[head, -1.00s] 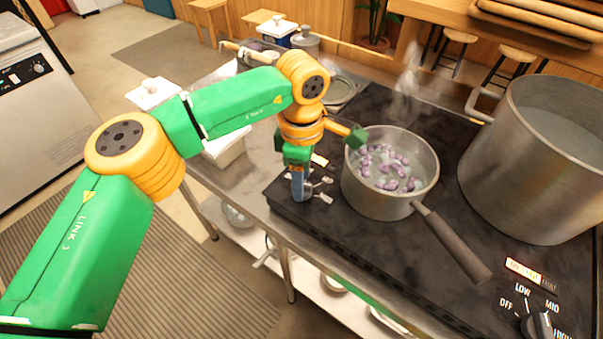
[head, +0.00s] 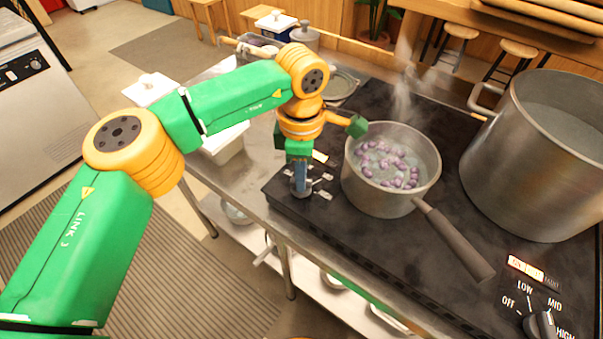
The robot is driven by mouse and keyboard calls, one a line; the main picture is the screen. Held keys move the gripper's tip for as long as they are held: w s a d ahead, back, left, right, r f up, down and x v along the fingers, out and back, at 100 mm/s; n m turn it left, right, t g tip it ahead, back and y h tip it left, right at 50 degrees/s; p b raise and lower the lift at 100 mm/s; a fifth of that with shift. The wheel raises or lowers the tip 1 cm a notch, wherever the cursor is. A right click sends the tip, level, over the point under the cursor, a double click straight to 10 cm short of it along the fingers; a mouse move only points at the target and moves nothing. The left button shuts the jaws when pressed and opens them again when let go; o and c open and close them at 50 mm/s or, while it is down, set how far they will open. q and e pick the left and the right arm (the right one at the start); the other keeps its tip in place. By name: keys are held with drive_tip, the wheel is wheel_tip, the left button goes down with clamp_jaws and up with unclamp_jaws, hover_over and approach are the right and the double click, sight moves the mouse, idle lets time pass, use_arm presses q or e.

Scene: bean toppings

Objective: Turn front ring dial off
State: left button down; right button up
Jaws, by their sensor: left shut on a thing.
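The black stove top (head: 400,245) has a dial (head: 300,191) at its left end, with small white markings beside it. My left gripper (head: 299,179) points down onto this dial and is shut on it; the fingers hide most of the dial, so its setting cannot be read. A second dial (head: 541,325) sits at the lower right, with OFF, LOW, MID and HIGH printed around it. A lit indicator (head: 320,157) shows behind my left gripper. My right gripper is not in view.
A steaming saucepan (head: 362,196) of purple beans stands just right of my left gripper, its handle (head: 455,243) pointing to the lower right. A large pot (head: 520,190) stands at the right. A white container (head: 222,146) is on the steel counter at the left.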

use_arm(q)
drive_tip(key=n+b, duration=0.1)
drive_tip(key=n, duration=0.5)
drive_tip(key=shift+b, duration=0.4)
drive_tip(key=n+b, duration=0.1)
drive_tip(key=n, duration=0.5)
drive_tip(key=shift+n, duration=0.3)
drive_tip(key=n+b, duration=0.2)
drive_tip(key=n, duration=0.4)
drive_tip(key=n+b, duration=0.1)
drive_tip(key=n, duration=0.5)
drive_tip(key=shift+n, duration=0.4)
drive_tip(key=c, duration=0.8)
unclamp_jaws()
drive_tip(key=shift+r, duration=0.1)
